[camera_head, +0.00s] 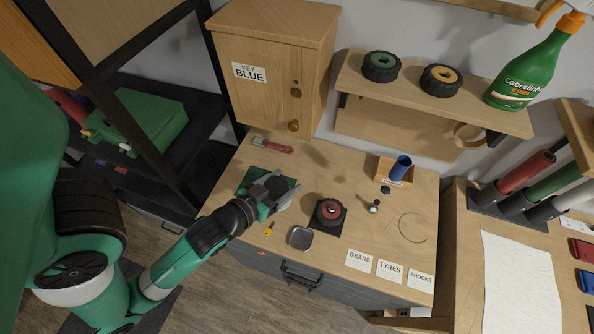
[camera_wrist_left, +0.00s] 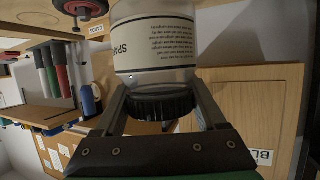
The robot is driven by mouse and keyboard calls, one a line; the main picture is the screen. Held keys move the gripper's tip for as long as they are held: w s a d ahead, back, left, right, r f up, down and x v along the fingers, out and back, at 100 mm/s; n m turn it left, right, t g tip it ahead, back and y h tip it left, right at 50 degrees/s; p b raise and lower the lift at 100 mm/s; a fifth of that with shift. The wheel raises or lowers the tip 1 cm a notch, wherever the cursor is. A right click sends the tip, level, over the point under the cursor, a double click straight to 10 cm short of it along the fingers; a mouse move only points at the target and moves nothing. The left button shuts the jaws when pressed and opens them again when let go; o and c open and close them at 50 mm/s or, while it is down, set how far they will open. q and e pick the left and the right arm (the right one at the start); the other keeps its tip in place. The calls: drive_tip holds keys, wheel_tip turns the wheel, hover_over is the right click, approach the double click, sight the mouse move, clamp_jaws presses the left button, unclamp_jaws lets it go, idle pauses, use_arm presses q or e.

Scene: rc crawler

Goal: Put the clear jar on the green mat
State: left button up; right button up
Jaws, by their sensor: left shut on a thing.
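The clear jar (camera_wrist_left: 155,75) shows in the left wrist view with a printed paper label and a black ribbed lid. My left gripper (camera_wrist_left: 162,106) is shut on the jar at its lid, one finger on each side. In the head view my left gripper (camera_head: 277,189) is over the left part of the bench, and the jar's dark lid shows between its fingers. The green mat (camera_head: 246,181) shows in part around and under the gripper. The gripper hides most of the jar, so I cannot tell whether its base touches the mat. My right gripper is not in view.
A red wheel (camera_head: 330,211) on a black square and a metal tin (camera_head: 299,238) are right of the gripper. A yellow key (camera_head: 268,230) lies in front, a red-handled brush (camera_head: 272,146) behind. A wooden cabinet (camera_head: 268,75) stands at the back. A blue cylinder (camera_head: 400,168) stands further right.

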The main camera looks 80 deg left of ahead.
use_arm(q)
drive_tip(key=shift+s+d+r, duration=0.2)
drive_tip(key=shift+s, duration=0.05)
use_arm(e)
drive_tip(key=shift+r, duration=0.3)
use_arm(q)
drive_tip(key=shift+w+d+r+m+t+h+p, duration=0.2)
drive_tip(key=shift+w+d+m, duration=0.05)
drive_tip(key=shift+w+d, duration=0.25)
drive_tip(key=shift+w+d+r+m+t+h+p, duration=0.15)
drive_tip(key=shift+w+d+m+t+h, duration=0.1)
drive_tip(key=shift+w+d, duration=0.2)
drive_tip(key=w+d+f+m+t+h, duration=0.1)
drive_tip(key=w+d+f+m+h, duration=0.2)
drive_tip(key=d, duration=0.3)
drive_tip(key=w+d+f+m+t+h+p, duration=0.1)
drive_tip(key=w+d+f+m+h, duration=0.2)
drive_tip(key=d, duration=0.4)
wheel_tip(320, 180, down, 3)
drive_tip(key=shift+w+r+h, duration=0.1)
drive_tip(key=shift+w+h, duration=0.35)
drive_tip(key=shift+w, duration=0.7)
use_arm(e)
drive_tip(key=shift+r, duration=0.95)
